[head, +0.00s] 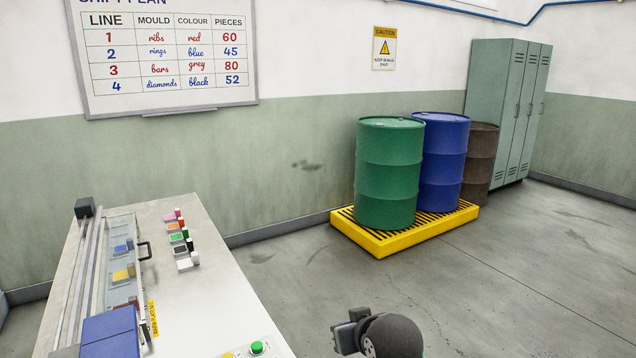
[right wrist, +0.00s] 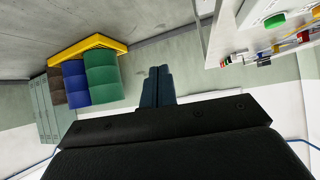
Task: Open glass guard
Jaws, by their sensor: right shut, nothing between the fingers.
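The glass guard (head: 121,262) is a clear panel on the long machine at the left of the head view. It has a dark handle (head: 144,250) on its right side. Blue, yellow and red pieces show through the glass, and the guard appears to lie across them. My right gripper (head: 345,331) is at the bottom of the head view, well to the right of the bench and apart from the guard. In the right wrist view its fingers (right wrist: 157,86) are together and empty, with floor and wall beyond. My left gripper is not in view.
The white bench (head: 215,305) carries several small coloured blocks (head: 181,240), a blue box (head: 110,334) and a green button (head: 257,347). Drums stand on a yellow pallet (head: 449,228) by the wall, with green lockers (head: 500,105) behind. The floor between bench and pallet is clear.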

